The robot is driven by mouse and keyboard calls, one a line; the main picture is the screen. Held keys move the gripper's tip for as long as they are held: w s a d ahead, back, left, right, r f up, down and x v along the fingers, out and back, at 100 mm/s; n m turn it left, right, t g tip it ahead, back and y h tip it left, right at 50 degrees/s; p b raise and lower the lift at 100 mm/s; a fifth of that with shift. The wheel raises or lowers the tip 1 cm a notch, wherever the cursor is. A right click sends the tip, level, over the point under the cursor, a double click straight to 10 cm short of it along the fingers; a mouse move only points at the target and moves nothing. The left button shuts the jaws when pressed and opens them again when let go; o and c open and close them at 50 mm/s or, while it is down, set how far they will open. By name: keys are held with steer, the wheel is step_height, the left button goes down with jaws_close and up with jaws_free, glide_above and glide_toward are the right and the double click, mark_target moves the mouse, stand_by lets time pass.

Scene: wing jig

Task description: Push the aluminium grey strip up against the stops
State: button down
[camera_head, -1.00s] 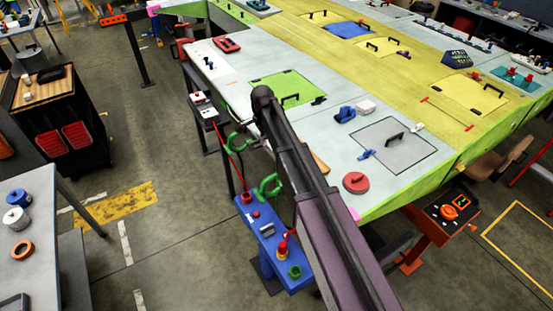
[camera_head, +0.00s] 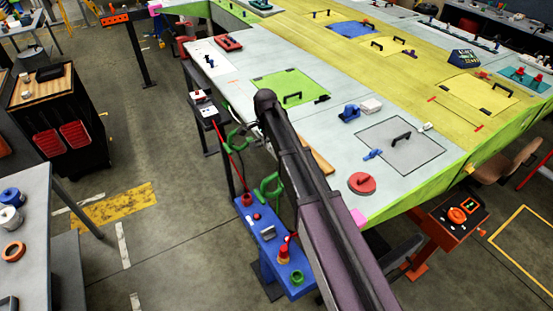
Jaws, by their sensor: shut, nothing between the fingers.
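My arm (camera_head: 325,205) rises from the bottom of the view to a dark rounded joint (camera_head: 265,98) beside the wing table's near edge. I cannot make out the aluminium grey strip or the stops for certain. The wing table (camera_head: 310,130) has pale grey panels along its near side and a yellow band behind. A tan bar (camera_head: 322,162) shows partly beside my arm on the table. A small dark shape (camera_head: 322,99) lies at the green panel's right corner, too small to identify.
The table carries a green panel (camera_head: 275,92), a red disc (camera_head: 362,183), a blue clamp (camera_head: 349,112) and a grey handled panel (camera_head: 420,155). A blue stand (camera_head: 275,250) and green clamps (camera_head: 268,187) are close to my arm. Open floor (camera_head: 170,240) is at left.

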steer(key=shift+f, duration=0.1)
steer(key=w+d+f+b, duration=0.2)
steer(key=d+f+b, duration=0.1)
steer(key=f+b, duration=0.6)
steer(key=shift+w+d+f+b, duration=0.15)
steer(key=shift+w+f+b, duration=0.05)
steer(key=shift+f+b, duration=0.25)
stand_by(0.7)
steer(key=shift+w+d, duration=0.5)
steer(key=shift+d, duration=0.25)
steer(key=shift+s+a, duration=0.1)
